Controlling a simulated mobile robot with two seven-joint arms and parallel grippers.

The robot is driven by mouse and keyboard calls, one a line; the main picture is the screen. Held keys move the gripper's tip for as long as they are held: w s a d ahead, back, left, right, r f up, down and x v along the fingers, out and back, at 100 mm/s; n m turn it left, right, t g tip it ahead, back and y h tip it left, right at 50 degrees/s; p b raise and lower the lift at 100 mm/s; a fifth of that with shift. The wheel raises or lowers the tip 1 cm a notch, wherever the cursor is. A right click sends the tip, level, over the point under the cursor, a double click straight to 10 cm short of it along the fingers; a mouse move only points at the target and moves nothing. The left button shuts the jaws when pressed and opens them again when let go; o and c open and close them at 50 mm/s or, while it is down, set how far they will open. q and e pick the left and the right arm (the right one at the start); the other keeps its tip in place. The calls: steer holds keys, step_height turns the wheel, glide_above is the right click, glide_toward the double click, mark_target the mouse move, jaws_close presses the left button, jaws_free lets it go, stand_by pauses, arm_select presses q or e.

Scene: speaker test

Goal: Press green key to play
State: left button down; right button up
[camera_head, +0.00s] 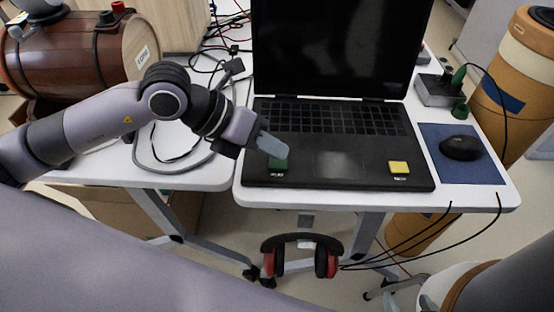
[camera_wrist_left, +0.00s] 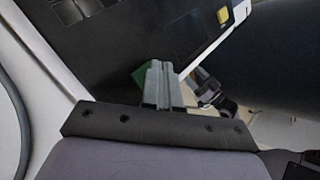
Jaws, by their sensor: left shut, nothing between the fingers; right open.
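The green key (camera_head: 279,165) is a small dark green block on the front left of the black laptop (camera_head: 333,168), beside the touchpad. In the left wrist view, the green key (camera_wrist_left: 140,76) shows partly behind the fingers. My left gripper (camera_head: 273,147) is shut and empty, with its fingertips right over the key in the head view; I cannot tell whether they touch it. The fingers also show in the left wrist view (camera_wrist_left: 159,68). A yellow key (camera_head: 398,167) sits at the laptop's front right. My right gripper is not in view.
A black mouse (camera_head: 461,148) lies on a blue pad (camera_head: 459,168) right of the laptop. Cables (camera_head: 172,163) lie on the white table at left. Red-and-black headphones (camera_head: 301,246) hang below the table's front edge.

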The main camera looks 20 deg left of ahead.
mark_target(272, 163)
arm_select(q)
steer(key=shift+f, duration=0.25)
steer(key=shift+f+b, duration=0.35)
steer(key=shift+b, duration=0.1)
stand_by(0.3)
steer(key=shift+r, duration=0.1)
steer(key=shift+r+p, duration=0.5)
steer(key=shift+r, duration=0.2)
steer(key=shift+r, duration=0.1)
step_height(272, 163, up, 6)
steer(key=p, duration=0.4)
stand_by(0.5)
